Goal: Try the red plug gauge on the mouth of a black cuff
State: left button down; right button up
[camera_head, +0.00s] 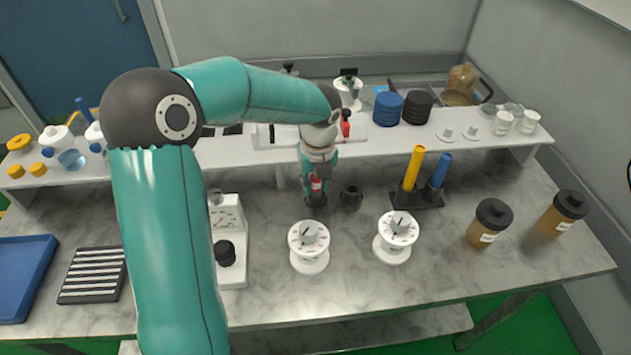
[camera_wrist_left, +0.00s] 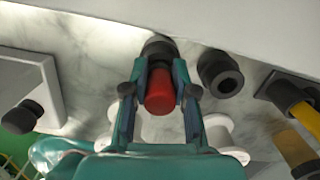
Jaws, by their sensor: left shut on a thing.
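My left gripper (camera_head: 314,186) points down over the counter and is shut on the red plug gauge (camera_head: 316,183). In the left wrist view the gauge (camera_wrist_left: 160,92) sits between the two fingers (camera_wrist_left: 158,100). A black cuff (camera_head: 316,200) stands directly below the gauge. In the left wrist view this cuff (camera_wrist_left: 158,46) shows just beyond the gauge and is partly hidden by it. I cannot tell whether the gauge touches the cuff or enters its mouth. A second black cuff (camera_head: 352,197) stands just to the right, its open mouth also visible in the left wrist view (camera_wrist_left: 226,82). My right gripper is not in view.
Two white dial spools (camera_head: 310,262) (camera_head: 392,250) stand in front of the cuffs. A white device with a black knob (camera_head: 227,250) is at the left. A black stand (camera_head: 420,200) with yellow and blue tubes is at the right. A white shelf (camera_head: 395,150) runs behind.

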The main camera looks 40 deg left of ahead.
pick_arm(q)
jog(key=shift+r+p, duration=2.95)
jog(key=shift+r, duration=0.5)
